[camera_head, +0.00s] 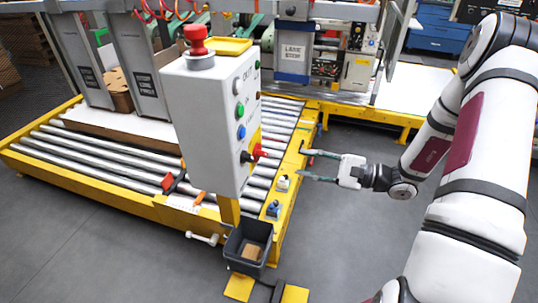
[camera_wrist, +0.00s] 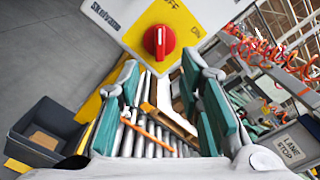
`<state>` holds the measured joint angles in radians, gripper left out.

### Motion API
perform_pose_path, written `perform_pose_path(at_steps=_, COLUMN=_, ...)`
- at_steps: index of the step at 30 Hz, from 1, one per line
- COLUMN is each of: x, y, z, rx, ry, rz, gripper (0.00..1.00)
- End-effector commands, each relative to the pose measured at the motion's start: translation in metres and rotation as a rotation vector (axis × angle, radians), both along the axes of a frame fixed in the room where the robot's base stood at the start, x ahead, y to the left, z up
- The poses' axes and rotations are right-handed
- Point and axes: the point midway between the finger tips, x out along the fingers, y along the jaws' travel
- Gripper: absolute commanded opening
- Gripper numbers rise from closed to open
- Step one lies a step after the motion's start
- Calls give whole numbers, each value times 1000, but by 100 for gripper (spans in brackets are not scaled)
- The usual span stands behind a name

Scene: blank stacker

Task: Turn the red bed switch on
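The red bed switch (camera_wrist: 159,42) is a round red rotary knob on a yellow plate (camera_wrist: 178,17). In the wrist view its grip bar stands about upright, towards lettering at the top that partly reads "FF". In the head view the switch (camera_head: 258,152) sticks out from the lower right side of the grey control box (camera_head: 207,125). My gripper (camera_head: 303,165) is open and empty, to the right of the switch with a gap between them. In the wrist view the knob appears beyond and above my spread teal fingers (camera_wrist: 165,95).
A red emergency button (camera_head: 196,40) tops the box; green and blue buttons sit above the switch. A dark bin (camera_head: 233,246) stands below the box. The yellow-framed roller conveyor (camera_head: 90,195) lies behind. Floor right of the conveyor is clear.

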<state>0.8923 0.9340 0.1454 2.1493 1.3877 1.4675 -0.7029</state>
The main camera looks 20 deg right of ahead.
Motion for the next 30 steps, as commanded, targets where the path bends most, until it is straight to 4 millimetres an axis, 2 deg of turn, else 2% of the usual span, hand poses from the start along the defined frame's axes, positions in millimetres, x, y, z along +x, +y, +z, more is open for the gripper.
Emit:
perform_pose_path(at_steps=6, x=25, y=38, z=1, rx=3, ry=0, rz=6, gripper=33)
perform_pose_path(at_steps=15, x=55, y=77, z=0, rx=0, ry=0, rz=4, gripper=33)
perform_pose_path(at_steps=21, x=64, y=88, z=0, rx=0, ry=0, rz=3, gripper=33)
perform_pose_path(at_steps=30, x=65, y=90, z=0, rx=0, ry=1, rz=2, gripper=33)
